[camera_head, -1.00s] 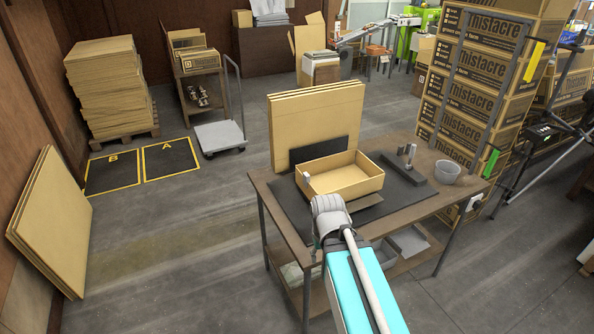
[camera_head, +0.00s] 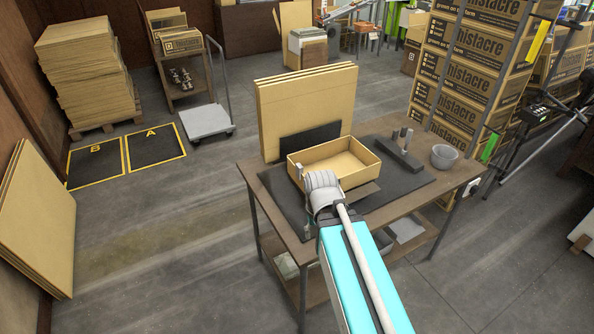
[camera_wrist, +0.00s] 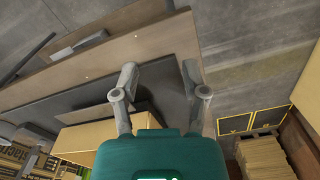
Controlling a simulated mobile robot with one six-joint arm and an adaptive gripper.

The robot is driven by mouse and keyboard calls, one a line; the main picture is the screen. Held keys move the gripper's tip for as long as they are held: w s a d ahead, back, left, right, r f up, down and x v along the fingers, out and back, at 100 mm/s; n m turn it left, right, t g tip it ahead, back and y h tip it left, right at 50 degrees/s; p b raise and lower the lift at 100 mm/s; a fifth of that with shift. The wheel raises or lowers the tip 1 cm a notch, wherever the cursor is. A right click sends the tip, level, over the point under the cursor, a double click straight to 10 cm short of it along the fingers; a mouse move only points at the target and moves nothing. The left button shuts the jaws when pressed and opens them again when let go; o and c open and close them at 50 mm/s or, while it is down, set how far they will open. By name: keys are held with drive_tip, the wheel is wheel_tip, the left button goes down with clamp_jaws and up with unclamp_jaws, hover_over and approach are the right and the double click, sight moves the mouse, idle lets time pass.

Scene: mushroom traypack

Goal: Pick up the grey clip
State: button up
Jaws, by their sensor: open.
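A small grey upright piece (camera_head: 300,171) stands at the left corner of the open cardboard tray (camera_head: 355,176); it may be the grey clip, but it is too small to be sure. My gripper (camera_wrist: 159,72) is open and empty in the wrist view, its two grey fingers apart above the table's edge. The cardboard tray (camera_wrist: 88,143) lies below left of the left finger there. I cannot pick out the clip in the wrist view. In the head view my arm and wrist hide the tray's near side.
The wooden table (camera_head: 402,205) carries a dark mat (camera_head: 284,192), a dark block with grey posts (camera_head: 400,158) and a grey bowl (camera_head: 444,157). Tall cardboard sheets (camera_head: 305,100) stand behind the tray. Stacked boxes (camera_head: 455,75) rise at the right.

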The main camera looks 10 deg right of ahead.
drive_tip(key=o, duration=0.3)
drive_tip(key=shift+w, duration=0.15)
drive_tip(key=shift+o, duration=0.2)
drive_tip(key=w+a+m+h+b, duration=0.1)
drive_tip(key=w+m+h+b, duration=0.45)
drive_tip(key=w, duration=0.75)
drive_tip(key=w+a+r+m+t+h+b, duration=0.1)
drive_tip(key=w+a+r+m+t+h, duration=0.3)
drive_tip(key=w+a+m+h, duration=0.3)
drive_tip(key=w+a+m, duration=0.2)
drive_tip(key=w+a, duration=0.1)
drive_tip(key=w, duration=0.2)
drive_tip(key=shift+a+r+b, duration=0.2)
drive_tip(key=shift+a+b, duration=0.1)
drive_tip(key=shift+w+h, duration=0.15)
drive_tip(key=shift+h, duration=0.1)
